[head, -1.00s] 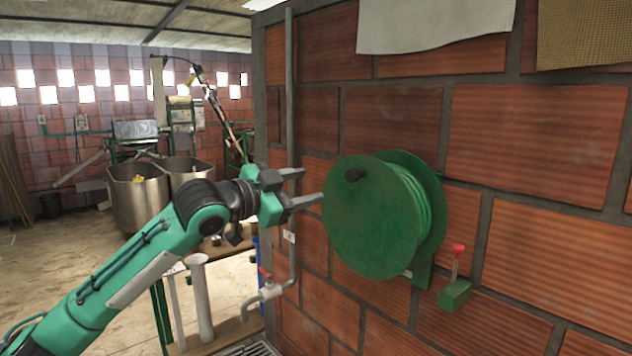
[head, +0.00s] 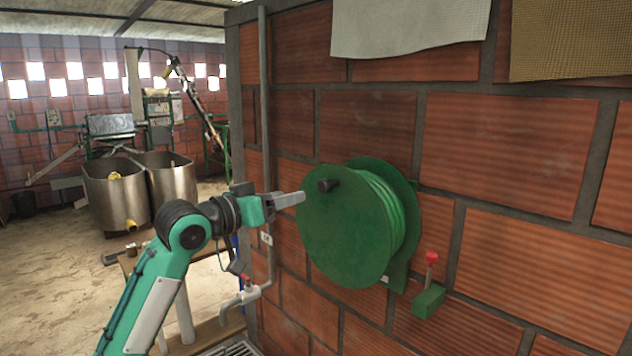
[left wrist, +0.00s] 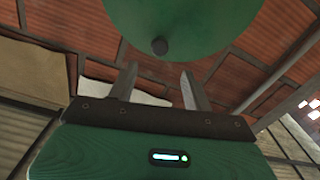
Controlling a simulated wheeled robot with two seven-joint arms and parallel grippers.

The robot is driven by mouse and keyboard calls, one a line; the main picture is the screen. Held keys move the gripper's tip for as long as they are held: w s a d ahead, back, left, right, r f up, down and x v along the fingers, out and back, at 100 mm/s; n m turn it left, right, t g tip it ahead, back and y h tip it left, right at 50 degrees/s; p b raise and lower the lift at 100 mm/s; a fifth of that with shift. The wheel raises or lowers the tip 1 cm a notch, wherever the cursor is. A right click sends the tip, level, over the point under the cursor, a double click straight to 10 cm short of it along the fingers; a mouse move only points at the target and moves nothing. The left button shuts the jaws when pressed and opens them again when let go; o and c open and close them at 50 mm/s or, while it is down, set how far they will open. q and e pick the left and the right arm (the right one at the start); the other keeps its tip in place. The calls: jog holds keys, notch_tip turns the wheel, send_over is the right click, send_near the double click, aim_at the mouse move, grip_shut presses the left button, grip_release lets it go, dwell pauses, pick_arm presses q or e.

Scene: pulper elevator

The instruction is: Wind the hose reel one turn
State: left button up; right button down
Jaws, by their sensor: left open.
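The green hose reel (head: 345,235) is mounted on the brick wall, with green hose (head: 396,215) wound behind its front disc. Its dark crank knob (head: 327,185) sticks out near the top of the disc. My left gripper (head: 300,198) is just left of and a little below the knob, apart from it. In the left wrist view the disc (left wrist: 190,20) fills the top, and the knob (left wrist: 159,46) stands beyond the two open fingers (left wrist: 160,88), roughly between their lines. Nothing is between the fingers. My right gripper is not in view.
A green box with a red-topped lever (head: 430,290) is on the wall right of the reel. A grey pipe (head: 264,130) with a red-handled valve (head: 246,287) runs left of it. Cloths (head: 408,28) hang above. Steel tanks (head: 115,190) stand behind left.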

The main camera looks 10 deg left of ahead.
aim_at(321, 187)
pick_arm(q)
jog(key=p+x, duration=0.3)
jog(key=x, duration=0.6)
jog(key=shift+w+d+r+p, duration=0.1)
jog(key=shift+p, duration=0.25)
jog(key=shift+w+d, duration=0.2)
jog(key=shift+w, duration=0.1)
jog(key=shift+c, duration=0.2)
grip_shut()
